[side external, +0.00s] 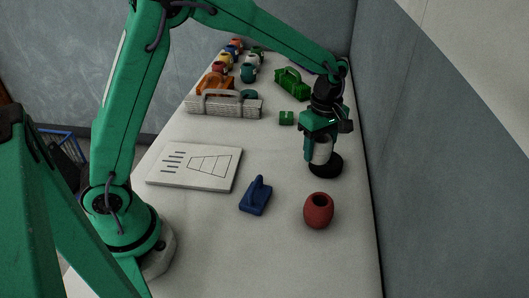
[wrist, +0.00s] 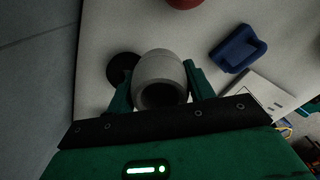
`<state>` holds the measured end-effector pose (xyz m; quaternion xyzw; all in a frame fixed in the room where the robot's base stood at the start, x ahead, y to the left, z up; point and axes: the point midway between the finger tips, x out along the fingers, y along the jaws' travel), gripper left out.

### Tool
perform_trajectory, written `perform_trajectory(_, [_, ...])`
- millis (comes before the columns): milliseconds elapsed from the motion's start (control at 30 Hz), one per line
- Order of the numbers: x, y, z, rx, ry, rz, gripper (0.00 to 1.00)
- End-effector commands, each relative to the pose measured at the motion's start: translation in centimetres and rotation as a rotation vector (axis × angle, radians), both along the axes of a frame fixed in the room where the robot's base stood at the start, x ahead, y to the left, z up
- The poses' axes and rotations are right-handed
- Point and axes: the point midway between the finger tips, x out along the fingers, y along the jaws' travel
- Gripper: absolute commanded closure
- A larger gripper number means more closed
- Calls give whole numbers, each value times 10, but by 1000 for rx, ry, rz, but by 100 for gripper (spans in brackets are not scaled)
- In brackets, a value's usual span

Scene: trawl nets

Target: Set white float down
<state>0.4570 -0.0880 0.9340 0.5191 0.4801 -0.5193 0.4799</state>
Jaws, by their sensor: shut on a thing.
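My gripper (side external: 318,151) is shut on the white float (side external: 322,151), a pale barrel shape with a hole through it. In the wrist view the float (wrist: 160,74) sits between the two green fingers, its open end facing the camera. A black round disc (side external: 326,166) lies on the table just under and behind the float in the side view. In the wrist view the disc (wrist: 121,67) shows to the left of the float. I cannot tell whether the float touches the disc or the table.
A red float (side external: 318,211) and a blue block with a handle (side external: 256,196) stand nearer the camera. A white board with a drawn net (side external: 195,167) lies to the left. A wall borders the right side.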

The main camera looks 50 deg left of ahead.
Motion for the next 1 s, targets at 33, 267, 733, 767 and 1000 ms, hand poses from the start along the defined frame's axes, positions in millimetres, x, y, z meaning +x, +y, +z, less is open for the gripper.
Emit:
perform_trajectory(33, [7,17,0,0,-1,45,70])
perform_trajectory(267, [27,75,-2,0,0,199,70])
perform_trajectory(733, [35,109,-2,0,-1,289,70])
perform_trajectory(767, [35,110,-3,0,-1,289,70])
perform_trajectory(1000, [40,127,-13,0,0,290,70])
